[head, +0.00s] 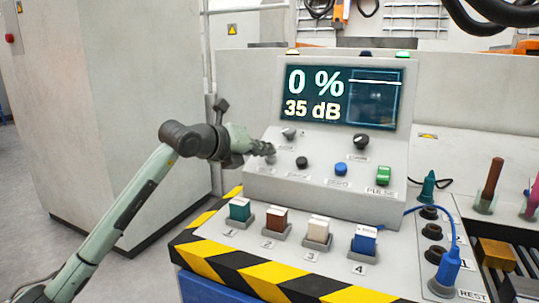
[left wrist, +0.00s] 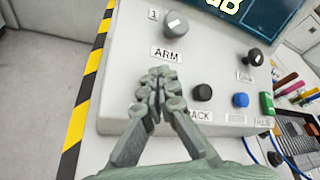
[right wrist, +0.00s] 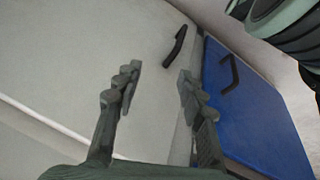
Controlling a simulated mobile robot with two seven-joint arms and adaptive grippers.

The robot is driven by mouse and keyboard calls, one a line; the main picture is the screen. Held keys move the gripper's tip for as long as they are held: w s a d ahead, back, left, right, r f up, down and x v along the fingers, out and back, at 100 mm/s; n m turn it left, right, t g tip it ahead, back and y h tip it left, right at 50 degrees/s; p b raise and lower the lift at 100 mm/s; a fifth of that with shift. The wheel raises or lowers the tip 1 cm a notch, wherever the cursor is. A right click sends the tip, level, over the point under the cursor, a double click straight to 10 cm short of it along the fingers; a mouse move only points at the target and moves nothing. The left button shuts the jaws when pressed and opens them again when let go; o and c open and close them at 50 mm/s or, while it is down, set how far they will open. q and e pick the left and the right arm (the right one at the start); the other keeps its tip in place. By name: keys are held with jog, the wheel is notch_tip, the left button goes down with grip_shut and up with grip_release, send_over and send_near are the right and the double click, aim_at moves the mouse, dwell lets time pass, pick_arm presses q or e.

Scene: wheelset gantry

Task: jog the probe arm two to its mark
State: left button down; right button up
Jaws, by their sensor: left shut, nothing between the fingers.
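The grey ARM selector knob (head: 289,133) is on the console's sloped face, below the screen. In the left wrist view, the knob (left wrist: 175,24) has a "1" at its left and "ARM" beneath. My left gripper (head: 266,151) is shut and empty, close to the panel and below left of the knob; contact cannot be told. Its fingertips (left wrist: 160,78) show below the ARM label. A black knob (left wrist: 203,92) with a label ending "RACK" lies to their right. The screen (head: 338,97) reads 0 % and 35 dB. My right gripper (right wrist: 157,85) is open and empty.
A blue button (head: 340,168), green PULSE switch (head: 383,175) and another black knob (head: 361,142) share the panel. Several numbered blocks, including a blue one (head: 364,238), stand in front. A blue cabled probe (head: 447,268) stands at right. My right gripper faces black handles (right wrist: 175,46).

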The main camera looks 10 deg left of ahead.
dwell(0.5)
pick_arm(q)
jog(key=shift+s+a+r+p, duration=0.1)
jog(key=shift+s+r+p, duration=0.15)
jog(key=shift+r, duration=0.2)
jog(key=shift+s+r+p, duration=0.15)
jog(key=shift+r+p, duration=0.05)
jog(key=shift+r, duration=0.2)
jog(key=shift+r, duration=0.1)
jog(key=r, duration=0.1)
jog(key=s+r+p, duration=0.1)
jog(key=r, duration=0.1)
jog(key=s+r+p, duration=0.1)
jog(key=shift+a+r, duration=0.15)
jog(key=shift+a, duration=0.05)
dwell(1.5)
